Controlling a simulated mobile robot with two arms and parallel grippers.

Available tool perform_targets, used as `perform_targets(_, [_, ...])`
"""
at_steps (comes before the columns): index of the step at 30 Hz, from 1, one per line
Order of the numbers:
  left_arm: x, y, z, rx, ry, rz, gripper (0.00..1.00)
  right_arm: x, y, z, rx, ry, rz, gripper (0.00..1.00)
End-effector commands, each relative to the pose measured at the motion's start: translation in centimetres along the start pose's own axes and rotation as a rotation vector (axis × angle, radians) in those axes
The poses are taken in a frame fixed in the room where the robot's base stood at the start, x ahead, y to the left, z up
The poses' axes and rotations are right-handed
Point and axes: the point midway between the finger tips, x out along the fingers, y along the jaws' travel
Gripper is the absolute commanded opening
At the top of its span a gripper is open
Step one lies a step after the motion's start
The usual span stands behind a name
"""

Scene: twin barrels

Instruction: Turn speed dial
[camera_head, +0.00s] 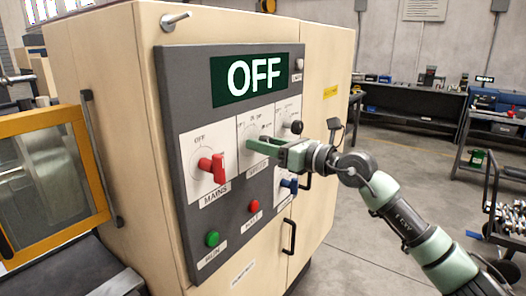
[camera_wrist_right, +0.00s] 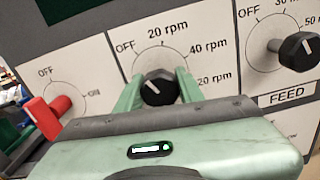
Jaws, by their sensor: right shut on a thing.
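The speed dial (camera_wrist_right: 158,88) is a round black knob on a white plate marked OFF, 20 rpm, 40 rpm and a further rpm value. My right gripper (camera_wrist_right: 157,92) is shut on it, with one green finger on each side. In the head view the right gripper (camera_head: 262,146) reaches the dial's plate from the right and hides the dial itself. The dark display (camera_head: 250,80) above reads OFF. My left gripper is not in view.
Left of the dial is the red MAINS switch (camera_head: 212,168). Right of it is the black FEED knob (camera_wrist_right: 297,46). Below are a green button (camera_head: 212,239), a red button (camera_head: 253,206) and a blue switch (camera_head: 289,185). The floor (camera_head: 380,240) right of the cabinet is open.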

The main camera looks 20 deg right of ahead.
Motion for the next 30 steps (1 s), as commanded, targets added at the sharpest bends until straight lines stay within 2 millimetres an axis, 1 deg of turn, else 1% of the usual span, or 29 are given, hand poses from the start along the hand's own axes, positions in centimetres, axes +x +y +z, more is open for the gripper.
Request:
perform_targets(1, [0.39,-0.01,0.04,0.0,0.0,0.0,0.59,0.0,-0.05,-0.18,-0.016,0.0,-0.001,0.0])
perform_targets(6, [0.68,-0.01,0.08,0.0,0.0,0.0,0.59,-0.01,-0.04,-0.05,-0.054,0.0,-0.001,0.0])
perform_targets(20, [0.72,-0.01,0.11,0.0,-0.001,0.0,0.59,-0.01,-0.04,0.02,-0.068,0.001,-0.001,0.0])
perform_targets(21, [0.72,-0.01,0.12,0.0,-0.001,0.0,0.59,-0.01,-0.04,0.02,-0.068,0.001,-0.001,0.43])
perform_targets(23, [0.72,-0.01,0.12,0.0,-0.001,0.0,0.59,-0.01,-0.04,0.02,-0.068,0.001,-0.001,0.59])
perform_targets(30, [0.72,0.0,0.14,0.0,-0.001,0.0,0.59,-0.01,-0.02,0.01,-0.066,0.0,-0.001,0.59])
